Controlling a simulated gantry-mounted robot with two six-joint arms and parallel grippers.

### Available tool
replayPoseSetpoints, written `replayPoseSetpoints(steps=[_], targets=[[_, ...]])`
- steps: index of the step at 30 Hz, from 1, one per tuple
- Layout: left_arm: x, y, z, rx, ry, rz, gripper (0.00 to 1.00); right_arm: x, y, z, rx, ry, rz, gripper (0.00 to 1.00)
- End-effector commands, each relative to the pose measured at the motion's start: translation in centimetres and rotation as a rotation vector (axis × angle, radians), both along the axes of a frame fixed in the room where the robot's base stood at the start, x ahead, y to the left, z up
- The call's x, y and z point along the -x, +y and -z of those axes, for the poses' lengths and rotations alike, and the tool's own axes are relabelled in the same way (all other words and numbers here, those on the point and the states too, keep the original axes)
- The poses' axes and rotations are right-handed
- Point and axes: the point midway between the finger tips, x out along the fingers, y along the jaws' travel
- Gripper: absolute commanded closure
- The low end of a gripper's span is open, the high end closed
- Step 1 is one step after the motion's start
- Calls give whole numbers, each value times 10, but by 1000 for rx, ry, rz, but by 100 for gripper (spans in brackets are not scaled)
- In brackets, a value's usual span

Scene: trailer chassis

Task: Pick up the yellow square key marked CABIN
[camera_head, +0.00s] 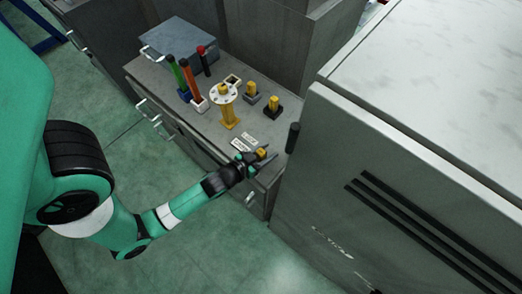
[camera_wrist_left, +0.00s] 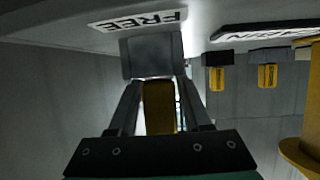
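My left gripper (camera_head: 260,158) is at the near right end of the grey cabinet top. Its fingers are spread around a yellow key (camera_head: 262,152). In the left wrist view this yellow key (camera_wrist_left: 158,108) stands between the fingers, with gaps visible beside it, and a grey block (camera_wrist_left: 152,55) is at its far end. No marking is readable on it. Two other yellow keys (camera_head: 251,89) (camera_head: 272,102) stand in blocks farther back; their small markings are unreadable. My right gripper is not in view.
Labels reading FREE (camera_wrist_left: 135,20) and CABIN (camera_wrist_left: 268,33) show inverted in the left wrist view. A yellow post with a white disc (camera_head: 225,94) stands nearby. Green (camera_head: 177,74), orange (camera_head: 190,80) and red-topped black (camera_head: 204,62) sticks stand behind. A large grey cabinet (camera_head: 330,160) is close on the right.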

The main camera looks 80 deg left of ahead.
Motion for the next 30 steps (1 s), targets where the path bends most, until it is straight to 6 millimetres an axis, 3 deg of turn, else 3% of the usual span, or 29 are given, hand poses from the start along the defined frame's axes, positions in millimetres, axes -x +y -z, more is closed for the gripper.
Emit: replayPoseSetpoints(steps=[1,7,8,20,30], targets=[[0,0,0,0,0,0,62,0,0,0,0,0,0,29],[0,0,0,0,0,0,98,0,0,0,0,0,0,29],[0,0,0,0,0,0,100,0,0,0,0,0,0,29],[0,0,-3,0,0,0,100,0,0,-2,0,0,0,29],[7,5,-42,3,3,-6,100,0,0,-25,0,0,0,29]])
